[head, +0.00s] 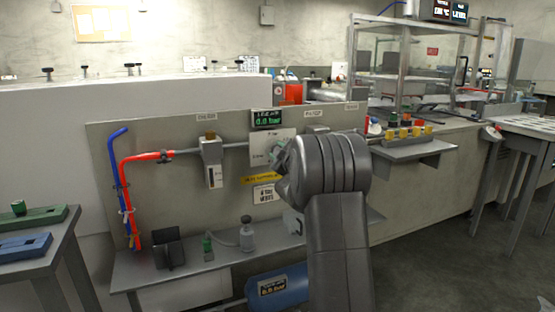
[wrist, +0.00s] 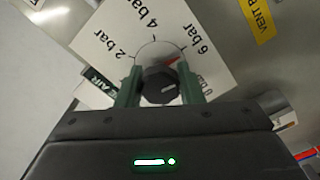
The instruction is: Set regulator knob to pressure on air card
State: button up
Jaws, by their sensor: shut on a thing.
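The regulator knob (wrist: 160,86) is a round black knob in the wrist view, with a pale line on it. My gripper (wrist: 160,90) is shut on it, one green finger at each side. Behind it is a white dial plate (wrist: 140,32) marked 2 bar, 4 bar and 6 bar, with another mark partly hidden at lower right. A red mark shows above the knob, toward the 6 bar side. In the head view my wrist hides the knob and part of the dial plate (head: 284,138). A white card (head: 263,194) hangs below; its text is too small to read surely.
A green-lit display (head: 268,118) above the dial seems to read 0.0 bar. Red pipe (head: 145,158) and blue hose (head: 113,165) run at the panel's left. A shelf (head: 190,268) with small fittings and a blue tank (head: 278,287) are below.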

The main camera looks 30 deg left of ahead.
jog(key=shift+f+n+b, duration=0.1)
jog(key=shift+n+b, duration=0.45)
jog(key=shift+n, duration=0.25)
jog(key=o, duration=1)
jog(key=shift+c, duration=0.2)
jog(key=p+v, duration=0.1)
jog(key=v, duration=1.3)
jog(key=shift+a, duration=0.2)
